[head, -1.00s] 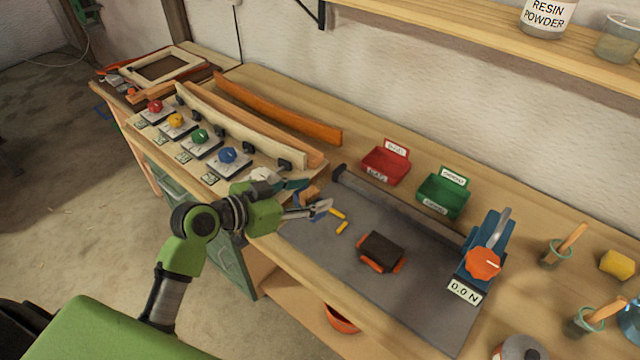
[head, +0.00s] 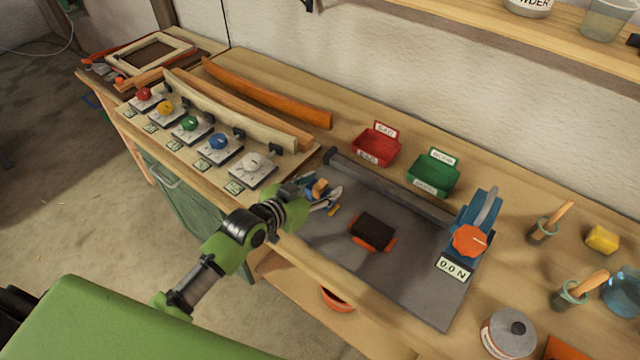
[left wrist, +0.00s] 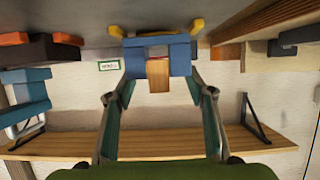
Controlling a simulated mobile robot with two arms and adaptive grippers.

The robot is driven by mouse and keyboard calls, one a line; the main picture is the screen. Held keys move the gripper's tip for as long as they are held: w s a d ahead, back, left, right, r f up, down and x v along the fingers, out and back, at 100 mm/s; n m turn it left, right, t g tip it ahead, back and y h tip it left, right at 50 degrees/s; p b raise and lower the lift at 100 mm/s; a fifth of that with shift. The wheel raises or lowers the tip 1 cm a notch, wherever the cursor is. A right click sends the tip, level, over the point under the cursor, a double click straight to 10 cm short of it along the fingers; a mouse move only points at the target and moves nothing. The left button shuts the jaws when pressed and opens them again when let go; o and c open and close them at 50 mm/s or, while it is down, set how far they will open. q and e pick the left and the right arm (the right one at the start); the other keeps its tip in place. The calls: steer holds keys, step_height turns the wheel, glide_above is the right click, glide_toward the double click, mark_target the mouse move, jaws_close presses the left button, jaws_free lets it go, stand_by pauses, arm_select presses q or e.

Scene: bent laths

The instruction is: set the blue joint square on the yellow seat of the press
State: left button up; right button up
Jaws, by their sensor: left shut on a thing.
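My left gripper (head: 326,197) is shut on the blue joint (left wrist: 180,58), over the left end of the press's grey plate (head: 405,275). A short wooden piece (left wrist: 158,76) shows in the joint's middle. In the left wrist view the joint sits between the fingers (left wrist: 160,84), with a yellow seat mark (left wrist: 197,28) beyond each side of it. In the head view one yellow seat mark (head: 334,210) shows beside the fingers; the rest of the seat is largely hidden. I cannot tell whether the joint touches the plate. My right gripper is not in view.
A dark block with orange sides (head: 373,231) lies on the plate. The press's blue clamp (head: 484,215) has an orange knob and a 0.0 N display. Red (head: 376,148) and green (head: 433,175) bins stand behind. Boards with coloured knobs and bent laths (head: 270,95) lie left.

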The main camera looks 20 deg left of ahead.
arm_select(q)
steer(key=shift+f, duration=0.1)
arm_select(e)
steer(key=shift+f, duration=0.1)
arm_select(q)
steer(key=shift+f, duration=0.25)
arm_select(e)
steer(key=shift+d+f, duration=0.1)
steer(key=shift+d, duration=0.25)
arm_select(q)
steer(key=shift+f+b, duration=0.25)
steer(key=shift+b, duration=0.05)
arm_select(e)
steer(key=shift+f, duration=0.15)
arm_select(q)
steer(key=o, duration=1.2)
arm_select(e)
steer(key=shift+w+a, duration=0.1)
arm_select(q)
steer(key=shift+s+a, duration=0.15)
steer(key=shift+s, duration=0.05)
steer(key=v, duration=1.1)
steer(key=shift+s+r, duration=0.2)
steer(key=shift+r, duration=0.05)
